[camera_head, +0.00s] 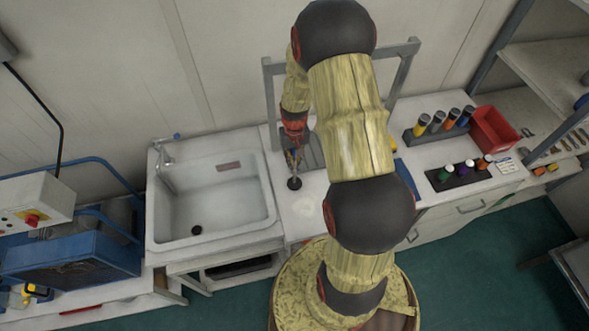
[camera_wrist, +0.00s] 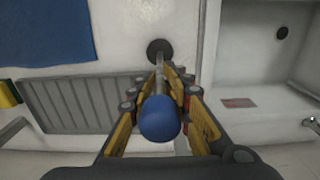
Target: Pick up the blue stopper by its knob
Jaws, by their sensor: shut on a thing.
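The blue stopper's round blue knob (camera_wrist: 160,119) is between my gripper's fingers in the wrist view. A thin grey stem runs from it to a dark round disc (camera_wrist: 159,48). In the head view the disc (camera_head: 294,183) shows over the white counter, just right of the sink; I cannot tell whether it touches the counter. My gripper (camera_head: 294,158) is above the disc, pointing down, and shut on the stopper. The fingers (camera_wrist: 161,100) lie on both sides of the knob and stem. In the head view the fingers hide the knob.
The white sink (camera_head: 160,220) with a dark drain hole (camera_head: 196,230) is at left. A grey ribbed drainer (camera_wrist: 80,105) lies beside the stopper. Right of my arm are a rack of bottles (camera_head: 462,178) and a red bin (camera_head: 494,130). A grey frame (camera_head: 270,95) stands behind.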

